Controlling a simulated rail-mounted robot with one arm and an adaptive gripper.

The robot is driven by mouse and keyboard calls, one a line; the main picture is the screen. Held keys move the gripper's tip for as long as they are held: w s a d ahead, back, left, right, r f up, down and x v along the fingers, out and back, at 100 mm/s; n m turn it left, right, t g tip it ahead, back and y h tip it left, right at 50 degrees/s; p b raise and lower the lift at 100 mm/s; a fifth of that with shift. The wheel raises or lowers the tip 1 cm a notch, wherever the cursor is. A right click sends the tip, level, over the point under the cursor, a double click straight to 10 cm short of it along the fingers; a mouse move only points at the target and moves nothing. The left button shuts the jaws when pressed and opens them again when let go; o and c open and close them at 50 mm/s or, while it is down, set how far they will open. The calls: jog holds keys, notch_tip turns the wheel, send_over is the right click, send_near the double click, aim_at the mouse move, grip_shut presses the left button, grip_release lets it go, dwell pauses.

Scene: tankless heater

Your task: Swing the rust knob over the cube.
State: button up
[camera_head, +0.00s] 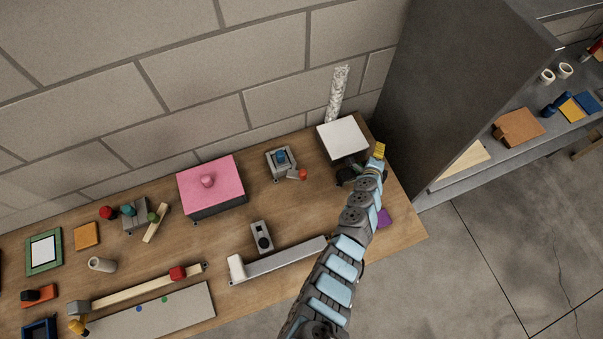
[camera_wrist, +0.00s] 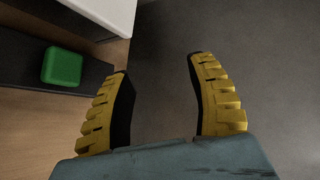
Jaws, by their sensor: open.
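A green cube (camera_wrist: 62,66) lies on a dark surface at the left of the wrist view, below the white box edge; in the head view I cannot pick it out. An orange-red knob (camera_head: 303,174), possibly the rust one, sits at the end of a short lever beside a grey fixture with a blue top (camera_head: 281,160). My gripper (camera_head: 379,151) is at the right side of the white-topped box (camera_head: 343,138). In the wrist view its yellow fingers (camera_wrist: 160,95) are apart, with nothing between them. The cube is left of the left finger.
A pink-topped box (camera_head: 211,184) stands left of the grey fixture. A tall dark cabinet (camera_head: 460,80) rises right of the table. Small open table patches lie between.

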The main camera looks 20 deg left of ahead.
jog(key=a+f+g+y+b, duration=0.25)
jog(key=a+y, duration=0.35)
jog(key=a, duration=0.3)
jog(key=g+y+b, duration=0.8)
jog(key=y+b, duration=0.1)
jog(key=b, duration=0.1)
send_near(303, 172)
jog(key=w, duration=0.2)
jog(key=s+d+f+b, duration=0.1)
jog(key=d+b, duration=0.1)
jog(key=b, duration=0.1)
jog(key=s+d+f+y+b, duration=0.1)
jog(key=d+b, duration=0.1)
jog(key=b, duration=0.1)
jog(key=s+d+f+m+y+b, duration=0.1)
jog(key=d+b, duration=0.2)
jog(key=shift+f, duration=0.35)
jog(key=shift+s+d+r+t+y+b, duration=0.1)
jog(key=shift+d+r+t+y+b, duration=0.15)
jog(key=shift+d+y+b, duration=0.1)
jog(key=shift+a+p, duration=0.3)
jog(key=shift+a, duration=0.25)
jog(key=a, duration=0.5)
jog(key=w+a+p, duration=0.1)
jog(key=a, duration=0.4)
jog(key=w+a, duration=0.1)
jog(key=a, duration=0.5)
jog(key=shift+w+a+p, duration=0.1)
jog(key=shift+w+p, duration=0.1)
jog(key=shift+p, duration=0.2)
